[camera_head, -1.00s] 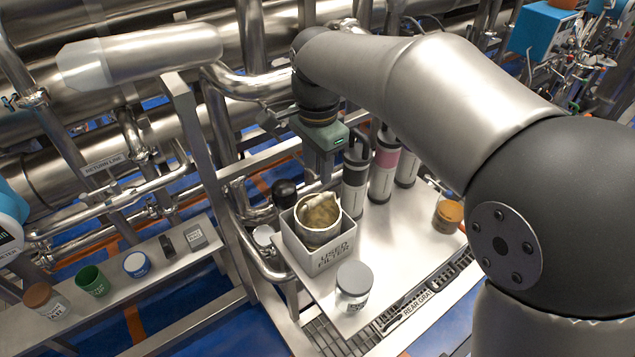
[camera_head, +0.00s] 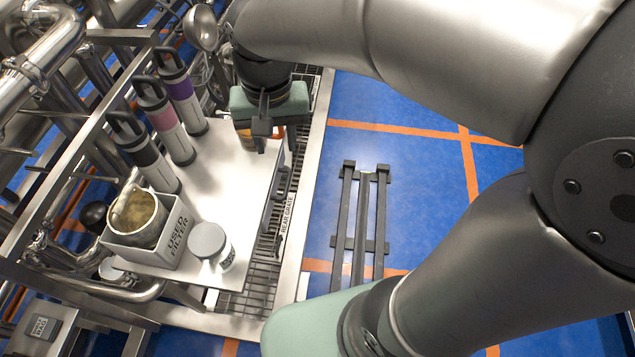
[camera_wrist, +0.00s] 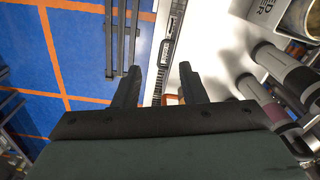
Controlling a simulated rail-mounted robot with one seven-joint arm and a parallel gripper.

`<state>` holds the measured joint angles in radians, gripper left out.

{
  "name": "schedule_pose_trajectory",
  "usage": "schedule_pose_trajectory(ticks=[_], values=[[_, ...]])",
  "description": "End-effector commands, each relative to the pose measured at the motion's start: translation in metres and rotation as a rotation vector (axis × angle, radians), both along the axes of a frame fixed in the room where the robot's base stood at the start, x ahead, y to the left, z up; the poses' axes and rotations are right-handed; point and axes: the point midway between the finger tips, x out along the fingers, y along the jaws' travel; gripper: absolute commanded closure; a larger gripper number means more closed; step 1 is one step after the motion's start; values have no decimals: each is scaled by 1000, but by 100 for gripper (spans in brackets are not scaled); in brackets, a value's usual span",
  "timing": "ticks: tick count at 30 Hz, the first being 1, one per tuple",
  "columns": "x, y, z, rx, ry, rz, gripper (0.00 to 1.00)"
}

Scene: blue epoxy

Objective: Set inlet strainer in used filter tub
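The grey used filter tub (camera_head: 173,237), lettered USED FILTER, stands at the left end of the white bench top. A round metal cylinder (camera_head: 140,222) with a crumpled beige liner stands inside it, its rim above the tub walls. No label marks it as the inlet strainer. The tub also shows at the upper right of the wrist view (camera_wrist: 268,12). My gripper (camera_head: 275,138) is right of the tub, above the far right part of the bench. In the wrist view my gripper (camera_wrist: 160,82) has its fingers apart with nothing between them. An orange-lidded jar (camera_head: 246,136) is partly hidden behind it.
Three handled canisters with black (camera_head: 145,158), pink (camera_head: 166,124) and purple (camera_head: 184,94) bands stand along the bench's back edge. A grey-lidded jar (camera_head: 212,245) stands right of the tub. The rear grate (camera_head: 262,255) runs along the bench edge. Open blue floor (camera_head: 430,190) lies beyond.

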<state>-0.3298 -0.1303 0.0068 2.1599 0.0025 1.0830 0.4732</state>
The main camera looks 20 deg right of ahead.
Motion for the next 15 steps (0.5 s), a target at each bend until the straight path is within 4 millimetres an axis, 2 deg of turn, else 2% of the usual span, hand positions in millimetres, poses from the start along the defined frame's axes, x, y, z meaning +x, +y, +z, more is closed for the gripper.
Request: schedule_pose_trajectory(ticks=[1, 3, 6, 9, 15], values=[[-22, -35, -13, -1, -4, 16, 62], [-49, -67, -31, -4, -9, 64, 62], [-79, -93, -50, -7, -14, 116, 62], [-94, -103, -60, -9, -15, 147, 62], [-97, -105, -63, -9, -14, 159, 62]])
